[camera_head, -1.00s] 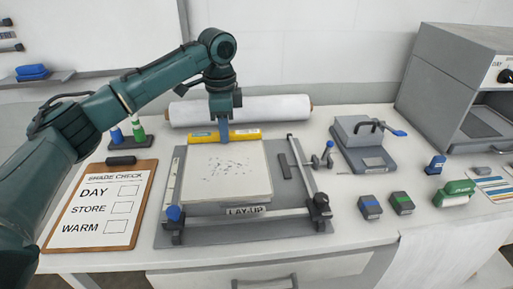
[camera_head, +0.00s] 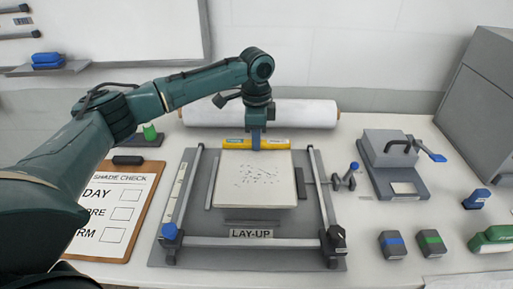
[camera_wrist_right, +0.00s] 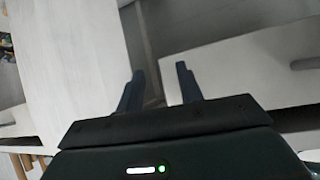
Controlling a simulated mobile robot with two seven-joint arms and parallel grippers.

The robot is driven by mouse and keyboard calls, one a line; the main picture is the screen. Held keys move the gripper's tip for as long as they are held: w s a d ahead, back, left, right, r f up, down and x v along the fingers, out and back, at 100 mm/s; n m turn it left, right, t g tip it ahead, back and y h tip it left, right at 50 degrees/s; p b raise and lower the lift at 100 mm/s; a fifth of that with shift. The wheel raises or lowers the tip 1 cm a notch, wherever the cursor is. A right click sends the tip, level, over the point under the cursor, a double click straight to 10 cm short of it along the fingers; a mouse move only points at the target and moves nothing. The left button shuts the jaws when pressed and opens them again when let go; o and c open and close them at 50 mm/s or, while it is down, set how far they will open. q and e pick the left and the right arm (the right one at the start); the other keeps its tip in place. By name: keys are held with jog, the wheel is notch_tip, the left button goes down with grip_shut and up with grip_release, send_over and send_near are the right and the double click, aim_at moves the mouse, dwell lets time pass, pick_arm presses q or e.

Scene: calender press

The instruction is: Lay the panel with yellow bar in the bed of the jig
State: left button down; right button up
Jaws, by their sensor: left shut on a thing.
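The panel (camera_head: 252,185) is a pale, speckled square with a yellow bar (camera_head: 284,143) along its far edge. My left gripper (camera_head: 256,143) is shut on the panel at the middle of this bar. The panel is over the bed of the grey jig (camera_head: 195,228), between its side rails, with its far edge reaching the jig's back. I cannot tell whether it touches the bed. Grey strips show beside its left edge and in front of it. In the right wrist view, my right gripper (camera_wrist_right: 160,72) is open and empty, near the white table and drawer fronts.
A clamp (camera_head: 345,178) with a blue knob stands at the jig's right. A white roll (camera_head: 290,113) lies behind the jig. The shade check clipboard (camera_head: 120,205) lies left, and a grey lever block (camera_head: 392,160) and several small blocks (camera_head: 432,243) are right.

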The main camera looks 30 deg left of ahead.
pick_arm(q)
jog(key=shift+f, duration=1.75)
jog(key=c, duration=1.3)
grip_release()
jog(key=shift+f, duration=0.1)
notch_tip(320, 180, up, 12)
jog(key=shift+b, duration=0.4)
